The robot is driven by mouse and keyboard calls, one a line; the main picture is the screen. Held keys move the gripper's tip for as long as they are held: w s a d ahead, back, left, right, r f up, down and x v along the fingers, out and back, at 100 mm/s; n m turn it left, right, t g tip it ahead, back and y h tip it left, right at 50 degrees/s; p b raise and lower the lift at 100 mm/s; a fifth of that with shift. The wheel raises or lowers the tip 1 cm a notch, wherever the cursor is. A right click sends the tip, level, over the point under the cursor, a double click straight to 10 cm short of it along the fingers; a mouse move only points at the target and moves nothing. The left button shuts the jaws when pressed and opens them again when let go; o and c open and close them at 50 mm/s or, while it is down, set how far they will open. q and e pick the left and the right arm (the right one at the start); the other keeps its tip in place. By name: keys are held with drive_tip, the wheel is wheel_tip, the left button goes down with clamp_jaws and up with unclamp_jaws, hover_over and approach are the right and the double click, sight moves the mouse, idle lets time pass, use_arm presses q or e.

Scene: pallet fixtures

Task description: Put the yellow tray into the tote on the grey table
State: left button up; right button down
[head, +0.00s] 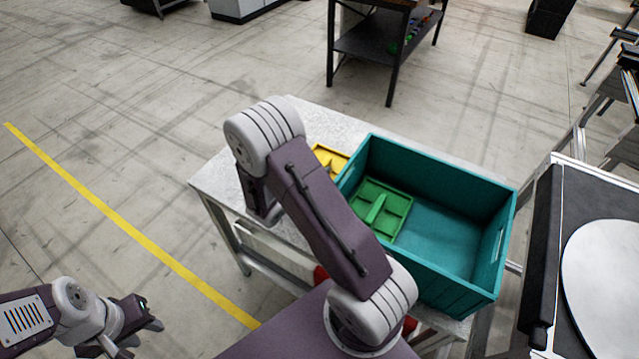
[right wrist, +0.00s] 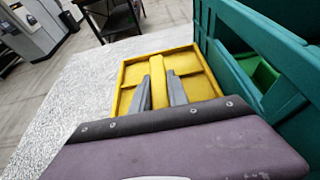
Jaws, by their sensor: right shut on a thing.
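The yellow tray (right wrist: 188,62) has a raised middle bar, and my right gripper (right wrist: 160,88) is shut on that bar. In the head view the yellow tray (head: 325,153) shows only in part behind my right arm, which also hides the right gripper. The tray is beside the teal tote (head: 440,172), to its left and outside it. I cannot tell whether the tray touches the table. The tote stands on the grey table (head: 212,178) and also shows in the right wrist view (right wrist: 262,42). My left gripper (head: 138,335) is open and empty, low at the left.
A green tray (head: 398,205) lies inside the tote at its left side; the tote's right part is bare. The tote walls rise well above the table. A dark shelf table (head: 375,40) stands behind. A black-edged station with a pale disc (head: 605,270) stands at the right.

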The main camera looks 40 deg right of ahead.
drive_tip(key=shift+f+b, duration=0.3)
drive_tip(key=shift+f, duration=2.25)
drive_tip(key=shift+f, duration=0.1)
drive_tip(key=c, duration=1.3)
unclamp_jaws()
drive_tip(key=v, duration=1.2)
drive_tip(key=shift+o, duration=0.5)
